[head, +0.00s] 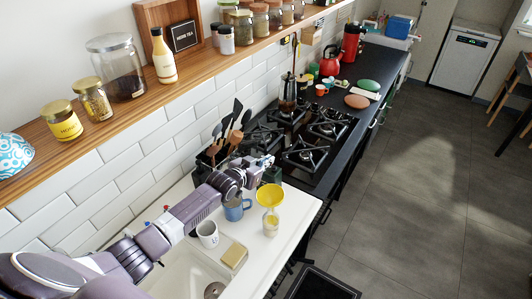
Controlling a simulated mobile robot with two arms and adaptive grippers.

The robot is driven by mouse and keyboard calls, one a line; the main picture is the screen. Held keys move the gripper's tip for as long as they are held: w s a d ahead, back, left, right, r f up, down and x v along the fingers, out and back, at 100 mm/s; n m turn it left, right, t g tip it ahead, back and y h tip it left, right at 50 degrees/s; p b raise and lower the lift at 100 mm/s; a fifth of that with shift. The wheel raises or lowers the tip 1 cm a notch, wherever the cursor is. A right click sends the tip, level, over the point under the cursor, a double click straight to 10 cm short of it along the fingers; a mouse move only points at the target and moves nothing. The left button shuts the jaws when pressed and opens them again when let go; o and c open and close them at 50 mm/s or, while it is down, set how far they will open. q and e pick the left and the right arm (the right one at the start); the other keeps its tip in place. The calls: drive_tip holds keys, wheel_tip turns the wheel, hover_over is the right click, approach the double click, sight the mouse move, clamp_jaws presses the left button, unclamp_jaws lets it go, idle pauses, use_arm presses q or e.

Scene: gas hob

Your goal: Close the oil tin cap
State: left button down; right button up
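I cannot identify the oil tin for sure. A tall red container (351,42) with a dark upper part stands at the far end of the dark counter; the state of any cap on it is too small to tell. A small pale jar or bottle (270,223) stands on the white counter, with a round yellow piece (270,195) at its top or just behind it. My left gripper (265,161) is above the counter by the hob, a little behind the yellow piece and apparently apart from it. Its fingers are too small to read. My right gripper is out of view.
A blue mug (236,209), a white mug (207,233) and a sponge-like block (234,256) stand near the sink (178,272). Dark utensils (228,130) stand behind my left arm. A moka pot (288,88) is on the hob (304,154). A wooden shelf (205,72) with jars runs above.

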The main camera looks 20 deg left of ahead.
use_arm(q)
drive_tip(key=shift+d+m, duration=0.15)
drive_tip(key=shift+m, duration=0.15)
idle(0.4)
drive_tip(key=c, duration=2.2)
unclamp_jaws()
drive_tip(key=d+v, duration=0.1)
drive_tip(key=v, duration=1.1)
drive_tip(key=shift+a, duration=0.3)
drive_tip(key=shift+s+r, duration=0.1)
